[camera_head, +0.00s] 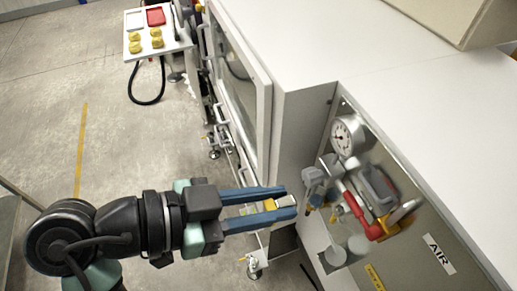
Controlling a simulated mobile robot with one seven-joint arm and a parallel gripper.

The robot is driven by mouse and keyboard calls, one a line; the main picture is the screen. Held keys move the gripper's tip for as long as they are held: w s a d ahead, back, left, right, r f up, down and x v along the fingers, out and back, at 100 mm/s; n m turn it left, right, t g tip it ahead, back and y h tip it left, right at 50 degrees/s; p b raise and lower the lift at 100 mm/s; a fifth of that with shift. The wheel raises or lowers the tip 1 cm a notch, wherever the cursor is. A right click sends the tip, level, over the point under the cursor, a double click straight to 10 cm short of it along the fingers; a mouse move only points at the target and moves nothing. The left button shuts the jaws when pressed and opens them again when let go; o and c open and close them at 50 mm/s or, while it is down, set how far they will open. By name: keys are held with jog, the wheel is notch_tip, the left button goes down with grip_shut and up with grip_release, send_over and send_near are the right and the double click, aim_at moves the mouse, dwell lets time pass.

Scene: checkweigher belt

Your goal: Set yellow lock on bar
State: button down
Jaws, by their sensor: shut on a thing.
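My gripper (289,202) comes in from the left with two blue fingers, near the middle of the picture. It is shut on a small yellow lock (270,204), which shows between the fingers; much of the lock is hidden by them. The fingertips are apart from the fittings on the air panel (415,242) to the right. A red handle (362,217) and grey valve parts (378,185) are on that panel. I cannot clearly tell which piece there is the bar.
A pressure gauge (347,134) sits above the valve. The white cabinet (300,80) with a framed door (240,90) stands behind my gripper. A control panel (140,30) with yellow knobs is at the top left.

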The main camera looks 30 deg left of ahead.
jog(key=shift+w+d+b, duration=0.2)
jog(key=shift+w+d, duration=1.45)
jog(key=shift+w, duration=0.6)
jog(key=shift+w+d+b, duration=0.2)
jog(key=shift+w+d, duration=1.4)
jog(key=shift+w, duration=0.6)
jog(key=shift+w+d+b, duration=0.2)
jog(key=shift+w+d, duration=1.45)
jog(key=shift+w, duration=0.6)
jog(key=shift+w, duration=0.1)
jog(key=shift+f, duration=0.15)
jog(key=shift+f+b, duration=2.05)
jog(key=shift+f, duration=0.1)
jog(key=c, duration=0.6)
grip_release()
